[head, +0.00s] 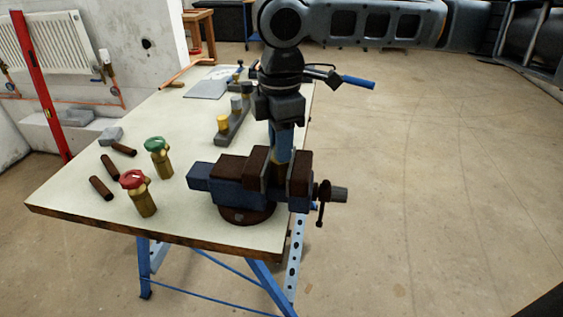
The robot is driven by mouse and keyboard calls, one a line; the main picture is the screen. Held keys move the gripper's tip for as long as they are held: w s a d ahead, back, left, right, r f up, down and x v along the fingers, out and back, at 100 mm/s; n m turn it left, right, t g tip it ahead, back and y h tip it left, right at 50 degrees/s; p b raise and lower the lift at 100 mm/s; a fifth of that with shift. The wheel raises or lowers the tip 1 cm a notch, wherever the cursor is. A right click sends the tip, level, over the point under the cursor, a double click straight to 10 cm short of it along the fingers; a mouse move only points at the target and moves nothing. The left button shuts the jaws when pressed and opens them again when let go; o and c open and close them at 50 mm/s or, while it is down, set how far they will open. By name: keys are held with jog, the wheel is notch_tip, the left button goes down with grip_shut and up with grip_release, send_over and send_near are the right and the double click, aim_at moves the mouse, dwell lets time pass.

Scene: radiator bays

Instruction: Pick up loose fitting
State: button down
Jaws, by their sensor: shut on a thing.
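My gripper (285,135) points down over the blue vise (230,178) at the bench's right edge. It is shut on a small brass-coloured fitting (284,152), which shows just below the fingers. The fitting's lower part is hidden behind the vise's brown jaws. I cannot tell whether the fitting touches the jaws. Two brass valves stand upright on the bench left of the vise, one with a green cap (155,145) and one with a red cap (133,180).
A red level (45,90) leans by the radiator (65,42). The floor at right is clear.

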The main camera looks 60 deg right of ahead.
jog(key=shift+r+p, duration=1.35)
jog(key=shift+r, duration=0.1)
jog(key=shift+r+p, duration=2.05)
jog(key=shift+r, duration=0.2)
jog(key=shift+f, duration=0.1)
